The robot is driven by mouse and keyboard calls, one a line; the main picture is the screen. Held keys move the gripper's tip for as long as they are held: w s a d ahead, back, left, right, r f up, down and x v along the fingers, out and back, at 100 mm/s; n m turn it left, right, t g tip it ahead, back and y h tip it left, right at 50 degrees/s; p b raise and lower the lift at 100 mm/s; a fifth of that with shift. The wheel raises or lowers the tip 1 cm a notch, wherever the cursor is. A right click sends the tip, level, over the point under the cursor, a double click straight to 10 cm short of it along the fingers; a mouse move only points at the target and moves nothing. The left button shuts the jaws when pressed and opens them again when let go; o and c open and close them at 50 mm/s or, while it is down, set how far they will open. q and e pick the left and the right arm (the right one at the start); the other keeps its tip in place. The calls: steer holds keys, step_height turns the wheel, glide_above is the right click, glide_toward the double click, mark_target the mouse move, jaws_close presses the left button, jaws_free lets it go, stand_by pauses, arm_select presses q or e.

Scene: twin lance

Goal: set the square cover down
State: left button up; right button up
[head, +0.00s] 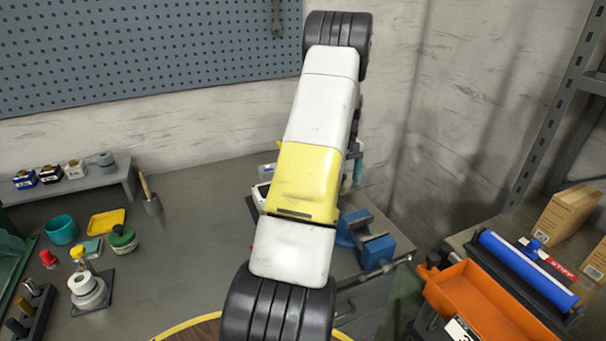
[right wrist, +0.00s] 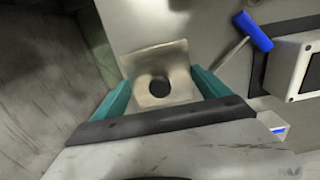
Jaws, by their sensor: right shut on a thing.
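The square cover (right wrist: 176,60) shows in the right wrist view as a pale beige plate with a dark round spot at its middle; I cannot tell if that is a hole or a knob. My right gripper (right wrist: 160,80) is shut on it, with one teal finger at each side. Whether the cover touches anything below is unclear. In the head view my own white and yellow arm hides the cover and nearly all of the right gripper; only a bit of teal shows beside the arm. My left gripper is not in view.
A blue vise (head: 372,244) stands right of my arm at the bench edge. A blue-handled tool (right wrist: 252,30) and a pale box (right wrist: 296,66) lie right of the cover. A teal cup (head: 61,230), yellow tray (head: 107,221) and white roll (head: 86,290) stand left; bare grey bench (head: 195,230) lies between.

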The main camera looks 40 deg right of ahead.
steer(key=shift+f, duration=1.2)
steer(key=shift+f, duration=0.1)
steer(key=o, duration=1.9)
step_height(320, 180, up, 12)
steer(key=shift+r, duration=0.15)
steer(key=w+a+r+n+t, duration=0.1)
steer(key=w+a+r, duration=0.1)
steer(key=a+r, duration=0.5)
steer(key=w+a+r+t, duration=0.1)
steer(key=w+a+r, duration=0.15)
steer(key=a, duration=0.85)
steer(key=w+a+r+n+t, duration=0.1)
steer(key=a+r, duration=0.4)
steer(key=a, duration=0.4)
steer(key=s+a+t, duration=0.1)
steer(key=s+a, duration=0.3)
steer(key=a, duration=0.3)
steer(key=s+a+r+n+t+y, duration=0.1)
steer(key=s+a, duration=0.4)
steer(key=a, duration=0.3)
steer(key=s+a+r+n+t+y, duration=0.1)
steer(key=s+a, duration=0.3)
steer(key=a, duration=0.4)
steer(key=shift+s, duration=0.2)
